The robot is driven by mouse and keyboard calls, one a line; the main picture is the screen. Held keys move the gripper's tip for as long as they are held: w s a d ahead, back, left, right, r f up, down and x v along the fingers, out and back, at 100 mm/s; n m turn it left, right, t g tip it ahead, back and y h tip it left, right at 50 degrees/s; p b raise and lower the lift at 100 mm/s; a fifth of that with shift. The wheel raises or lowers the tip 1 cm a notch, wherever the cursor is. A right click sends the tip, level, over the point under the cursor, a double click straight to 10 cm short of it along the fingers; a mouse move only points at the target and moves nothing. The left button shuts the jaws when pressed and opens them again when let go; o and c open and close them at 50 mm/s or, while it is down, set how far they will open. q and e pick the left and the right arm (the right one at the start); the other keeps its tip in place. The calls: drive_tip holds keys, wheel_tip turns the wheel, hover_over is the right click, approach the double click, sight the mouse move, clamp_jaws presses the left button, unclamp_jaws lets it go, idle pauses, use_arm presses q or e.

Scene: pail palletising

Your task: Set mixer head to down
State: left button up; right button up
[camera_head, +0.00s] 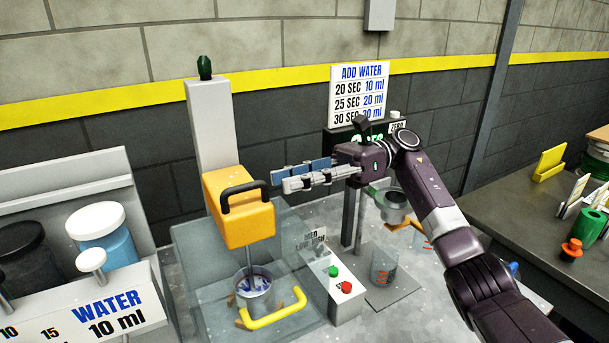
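The mixer head is a yellow block (238,222) on a pale upright column (212,125). A black handle (232,193) is fixed to its front. A thin shaft (251,258) runs down from the head into a small pail (254,299) with bluish contents. My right gripper (280,181) comes in from the right, its fingers pointing left at the handle. The fingers look parted, with a blue pad showing on the far one. The tips are close to the handle's right side; I cannot tell whether they touch it. My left gripper is not in view.
A clear guard with a yellow handle (275,315) surrounds the pail. A control box (335,285) with green and red buttons stands right of it, near a clear beaker (384,264). A water dispenser (115,305) is at left. A dark table (535,215) is at right.

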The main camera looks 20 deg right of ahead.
drive_tip(key=shift+w+d, duration=0.15)
drive_tip(key=shift+d, duration=0.6)
drive_tip(key=shift+w+d, duration=0.15)
drive_tip(key=shift+d, duration=0.55)
